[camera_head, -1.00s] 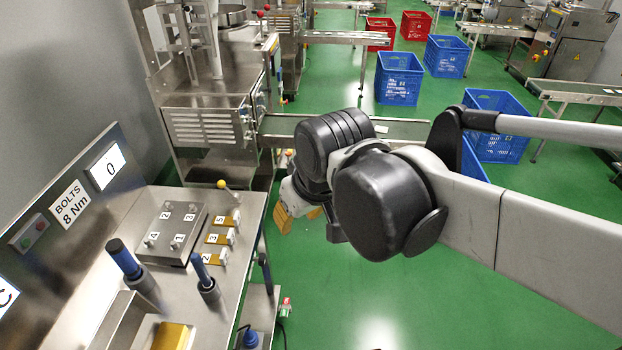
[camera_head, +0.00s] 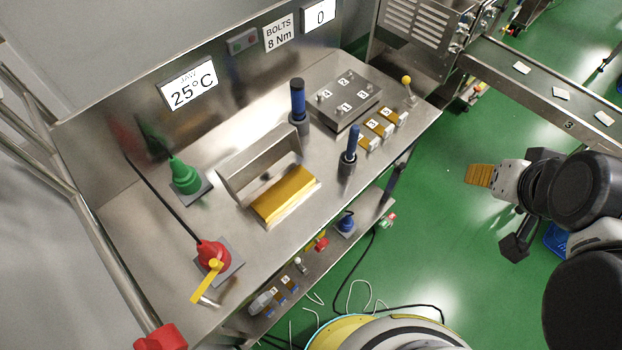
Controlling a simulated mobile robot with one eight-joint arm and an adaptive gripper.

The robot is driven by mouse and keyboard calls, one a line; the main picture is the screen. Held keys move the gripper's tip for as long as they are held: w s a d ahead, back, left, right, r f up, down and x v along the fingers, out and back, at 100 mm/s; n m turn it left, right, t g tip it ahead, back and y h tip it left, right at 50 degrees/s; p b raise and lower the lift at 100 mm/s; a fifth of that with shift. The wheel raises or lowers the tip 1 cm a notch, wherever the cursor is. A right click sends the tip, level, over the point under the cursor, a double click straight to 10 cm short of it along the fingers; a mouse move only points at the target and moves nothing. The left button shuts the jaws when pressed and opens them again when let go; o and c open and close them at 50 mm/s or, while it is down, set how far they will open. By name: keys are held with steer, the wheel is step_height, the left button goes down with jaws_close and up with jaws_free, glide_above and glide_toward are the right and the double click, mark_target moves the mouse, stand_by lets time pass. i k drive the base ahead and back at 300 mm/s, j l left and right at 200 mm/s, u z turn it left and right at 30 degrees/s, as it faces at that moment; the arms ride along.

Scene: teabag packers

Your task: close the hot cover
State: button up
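A steel flap with a rectangular opening (camera_head: 232,176), which looks like the hot cover, stands tilted up on the steel bench behind a yellow block (camera_head: 285,196). The block's top is uncovered. A screen (camera_head: 188,93) on the panel behind reads 25°C. My gripper (camera_head: 480,175) is at the right, over the green floor and well away from the bench. An orange ribbed part shows at its end; its fingers are not clear enough to tell their opening.
Two blue-handled tools (camera_head: 298,102) (camera_head: 350,148) stand right of the flap. A numbered plate (camera_head: 345,98) lies behind them. A green connector (camera_head: 185,176) and a red switch with a yellow lever (camera_head: 212,262) are at the left.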

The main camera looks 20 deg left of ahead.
mark_target(244, 166)
steer(key=i+u, duration=0.1)
steer(key=u, duration=0.3)
steer(key=l+u, duration=0.15)
steer(key=u, duration=0.25)
steer(key=i+l+u, duration=0.1)
steer(key=u, duration=0.35)
steer(key=i+l+u, duration=0.1)
steer(key=u, duration=0.3)
steer(key=l+u, duration=0.15)
steer(key=u, duration=0.25)
